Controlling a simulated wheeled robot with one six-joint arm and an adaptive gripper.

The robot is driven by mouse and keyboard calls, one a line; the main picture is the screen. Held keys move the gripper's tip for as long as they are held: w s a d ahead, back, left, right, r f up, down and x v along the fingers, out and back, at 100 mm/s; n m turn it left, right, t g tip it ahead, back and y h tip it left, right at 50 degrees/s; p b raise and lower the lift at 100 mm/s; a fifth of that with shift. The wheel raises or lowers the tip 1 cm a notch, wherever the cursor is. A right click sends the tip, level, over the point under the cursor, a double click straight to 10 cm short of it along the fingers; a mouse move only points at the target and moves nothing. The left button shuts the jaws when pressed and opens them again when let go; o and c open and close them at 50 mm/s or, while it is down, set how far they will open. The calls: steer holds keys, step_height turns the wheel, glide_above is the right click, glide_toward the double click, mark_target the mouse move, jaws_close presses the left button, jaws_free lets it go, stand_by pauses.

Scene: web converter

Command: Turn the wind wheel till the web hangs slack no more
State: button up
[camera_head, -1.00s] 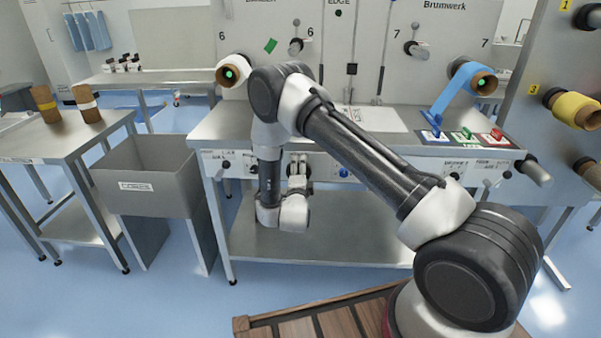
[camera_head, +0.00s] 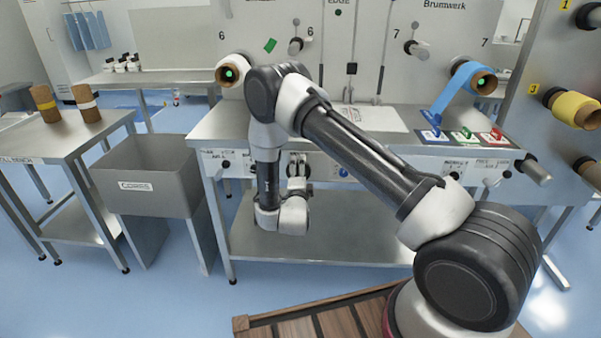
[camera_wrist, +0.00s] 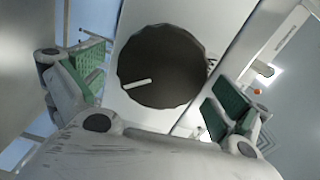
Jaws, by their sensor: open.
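A dark round knob (camera_wrist: 160,66) with a white pointer line fills the middle of the wrist view, set on a pale panel. The line points to the lower left. My gripper (camera_wrist: 160,95) is open, its green-padded fingers on either side of the knob, with visible gaps. In the head view my gripper (camera_head: 297,184) is at the front panel below the bench top, and covers most of the knob. The blue web roll (camera_head: 465,90) sits at the right, its strip slanting down to the bench. A brown core (camera_head: 230,73) is on the left spindle.
The bench (camera_head: 300,122) has a front panel with several small knobs. A grey cores bin (camera_head: 150,190) stands left of it. Coloured cards (camera_head: 464,136) lie at its right. A yellow roll (camera_head: 575,108) juts out on the far right.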

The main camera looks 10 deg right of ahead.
steer(key=v, duration=1)
steer(key=shift+s, duration=0.4)
steer(key=shift+a, duration=0.1)
